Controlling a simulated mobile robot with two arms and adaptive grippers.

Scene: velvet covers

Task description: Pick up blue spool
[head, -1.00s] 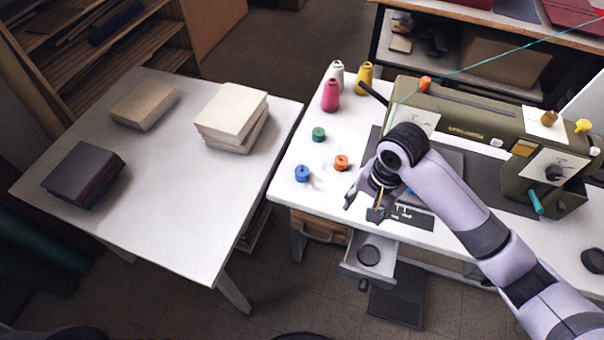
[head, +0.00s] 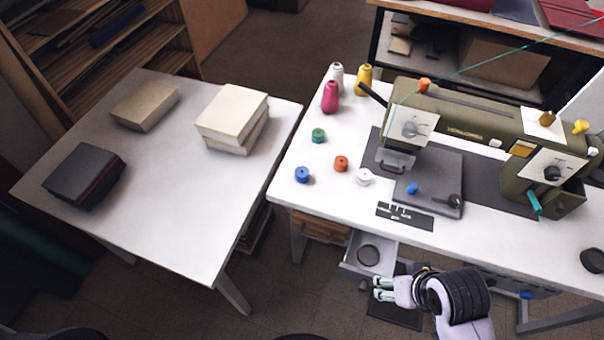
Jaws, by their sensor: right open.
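The blue spool (head: 302,174) stands on the white sewing table (head: 330,205) near its left edge. An orange spool (head: 341,163), a green spool (head: 318,135) and a white spool (head: 364,177) stand near it on the same table. My right gripper (head: 378,288) is below and to the right of the blue spool in the head view, past the table's front edge and beside the open drawer. Its fingers point left, apart and empty. My left gripper is out of view.
An olive sewing machine (head: 465,122) fills the right of the table. Thread cones, pink (head: 330,97) and yellow (head: 364,78) among them, stand at the back left. An open drawer (head: 352,262) juts out in front. A second table (head: 190,200) with books stands left.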

